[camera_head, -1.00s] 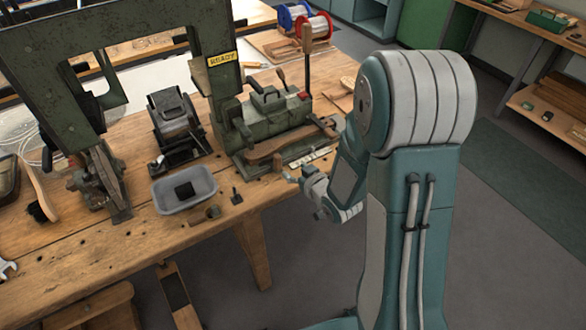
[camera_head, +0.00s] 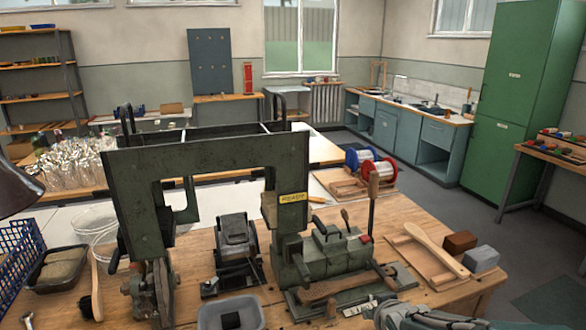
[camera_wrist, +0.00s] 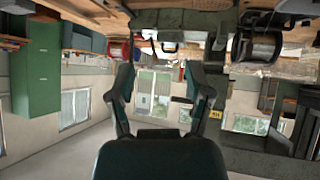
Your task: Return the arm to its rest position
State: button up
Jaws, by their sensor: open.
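My gripper (camera_wrist: 160,75) shows in the wrist view with its two dark fingers spread apart. Nothing is held between them. The wrist view is upside down, with the bench along the top and the windows and floor-side room behind the fingers. In the head view only a grey-white part of my arm (camera_head: 425,316) shows at the bottom, right of centre, beside the bench's near edge. The rest of the arm is out of that view, and the gripper cannot be made out there.
Open grey floor (camera_head: 520,265) lies to the right.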

jog(key=s+a+r+m+g, duration=0.1)
jog(key=s+r, duration=0.3)
jog(key=s, duration=0.5)
jog(key=s+a+r+g, duration=0.1)
jog(key=s+r+g, duration=0.2)
jog(key=s, duration=0.7)
jog(key=shift+s+a+r+m, duration=0.2)
jog(key=shift+a+r+m, duration=0.15)
jog(key=shift+r, duration=0.45)
